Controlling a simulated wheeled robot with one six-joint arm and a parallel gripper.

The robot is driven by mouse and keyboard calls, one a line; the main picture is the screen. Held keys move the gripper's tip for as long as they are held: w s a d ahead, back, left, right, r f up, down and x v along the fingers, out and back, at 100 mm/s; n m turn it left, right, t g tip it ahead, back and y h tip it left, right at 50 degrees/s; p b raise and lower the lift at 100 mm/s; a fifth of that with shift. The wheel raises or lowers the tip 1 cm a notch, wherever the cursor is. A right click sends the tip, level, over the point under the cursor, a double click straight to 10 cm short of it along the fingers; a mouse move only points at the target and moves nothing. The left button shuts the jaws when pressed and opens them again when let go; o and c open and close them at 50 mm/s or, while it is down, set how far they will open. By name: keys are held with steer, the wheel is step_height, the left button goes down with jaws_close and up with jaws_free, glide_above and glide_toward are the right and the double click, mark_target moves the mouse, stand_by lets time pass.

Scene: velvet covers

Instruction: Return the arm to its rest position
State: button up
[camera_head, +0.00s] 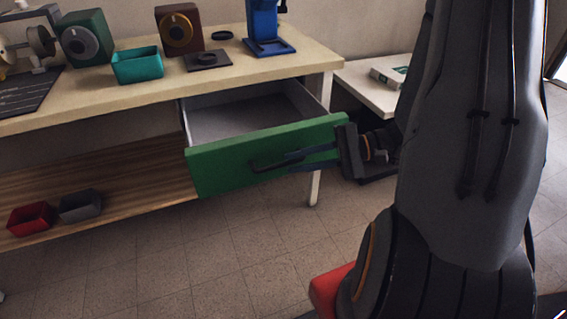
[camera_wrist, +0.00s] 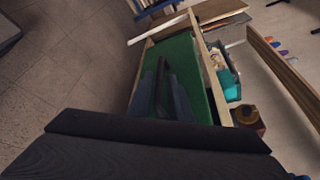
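My gripper (camera_head: 289,161) reaches in from the right, in front of the green drawer front (camera_head: 222,166). The drawer is pulled out from under the table top, and its pale inside (camera_head: 240,117) looks empty. In the wrist view, my gripper's two fingers (camera_wrist: 166,90) stand apart, with the dark drawer handle (camera_wrist: 165,72) seen between their tips. The gripper looks open; whether a finger touches the handle is not clear. My arm stretches from the right side of the head view out to the drawer.
The table (camera_head: 125,92) carries a teal bin (camera_head: 137,66), two speaker-like boxes and a blue stand (camera_head: 264,27). A red bin (camera_head: 31,218) and a grey bin (camera_head: 80,206) sit on the lower shelf. A white side table (camera_head: 365,86) stands behind my arm. Floor in front is clear.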

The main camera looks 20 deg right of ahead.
steer(key=shift+v, duration=0.9)
steer(key=s+a+r+n+g+h, duration=0.2)
steer(key=s+a+r+n+h, duration=0.3)
steer(key=s+a+n+h, duration=0.15)
steer(key=s+a+r+n+g+h, duration=0.3)
steer(key=s+a+r+n+h, duration=0.25)
steer(key=a+h, duration=0.25)
steer(key=d+r+m+p, duration=0.1)
steer(key=d+r+p, duration=0.6)
steer(key=p, duration=0.8)
steer(key=shift+w+d+r+m+p, duration=0.3)
steer(key=shift+w+d+m+p, duration=0.1)
steer(key=shift+d, duration=0.15)
steer(key=shift+w, duration=0.1)
